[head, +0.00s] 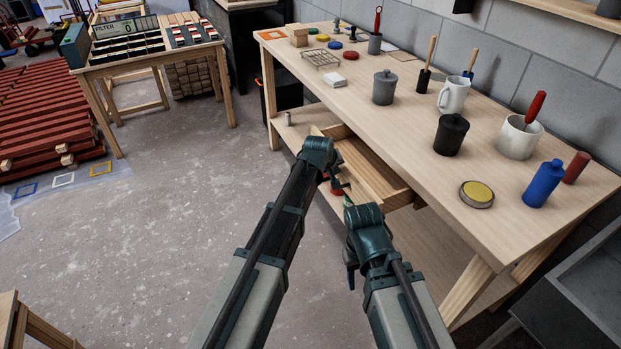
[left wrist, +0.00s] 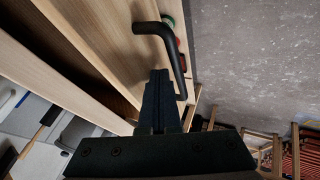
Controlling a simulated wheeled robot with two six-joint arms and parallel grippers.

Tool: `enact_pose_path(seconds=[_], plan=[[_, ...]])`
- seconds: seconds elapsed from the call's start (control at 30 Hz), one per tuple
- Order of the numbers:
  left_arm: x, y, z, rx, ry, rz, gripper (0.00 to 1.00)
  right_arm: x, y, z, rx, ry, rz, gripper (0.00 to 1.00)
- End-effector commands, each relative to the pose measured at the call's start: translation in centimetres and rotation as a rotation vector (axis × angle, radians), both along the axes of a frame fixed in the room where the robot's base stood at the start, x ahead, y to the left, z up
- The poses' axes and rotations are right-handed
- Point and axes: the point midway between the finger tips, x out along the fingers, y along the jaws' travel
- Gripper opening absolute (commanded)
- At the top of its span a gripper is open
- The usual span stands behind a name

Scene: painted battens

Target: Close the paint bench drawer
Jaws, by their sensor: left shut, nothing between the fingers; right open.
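The paint bench (head: 440,140) has a wooden drawer (head: 366,172) that stands pulled out, its inside visible from above. My left gripper (head: 339,184) is at the drawer's front, its fingers partly hidden by my wrist. In the left wrist view the shut, empty fingers (left wrist: 158,88) are beside the black bar handle (left wrist: 168,38) on the drawer front (left wrist: 105,35). I cannot tell whether they touch the front. My right gripper (head: 351,278) hangs lower, nearer to me, in front of the bench and apart from the drawer; its fingers are small and partly hidden.
Pots, mugs with brushes, a blue bottle (head: 543,184) and a yellow-topped tin (head: 477,194) stand on the bench top. A lower shelf (head: 415,240) runs under the drawer. Red battens (head: 48,115) are stacked at the far left.

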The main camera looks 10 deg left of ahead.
Motion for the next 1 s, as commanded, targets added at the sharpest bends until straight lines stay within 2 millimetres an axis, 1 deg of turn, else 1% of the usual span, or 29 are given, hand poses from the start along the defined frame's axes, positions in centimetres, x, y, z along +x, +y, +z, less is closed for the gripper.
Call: enact_pose_path(seconds=[0.03, 0.1, 0.23, 0.4, 0.5, 0.63, 1.0], plan=[[1.5, -1.7, 0.0, 0.0, -0.001, -0.004, 0.0, 0.0, 0.0, 0.0, 0.0, 0.0, 0.0, 0.5], [2.6, -3.4, 0.0, 0.0, -0.001, -0.004, 0.0, 0.0, 0.0, 0.0, 0.0, 0.0, 0.0, 0.5], [4.4, -6.1, 0.0, 0.001, 0.0, -0.003, 0.0, 0.0, 0.0, 0.0, 0.0, 0.0, 0.0, 0.5], [6.0, -8.6, 0.0, 0.001, 0.0, -0.001, 0.0, 0.0, 0.0, 0.0, 0.0, 0.0, 0.0, 0.5], [6.6, -9.6, 0.0, 0.0, 0.0, 0.0, 0.0, 0.0, 0.0, 0.0, 0.0, 0.0, 0.0, 0.5], [7.1, -10.3, 0.0, -0.001, 0.0, 0.001, 0.0, 0.0, 0.0, 0.0, 0.0, 0.0, 0.0, 0.5], [7.3, -10.9, 0.1, -0.004, -0.004, 0.0, 0.0, 0.0, 0.0, 0.0, 0.0, 0.0, 0.0, 0.5]])
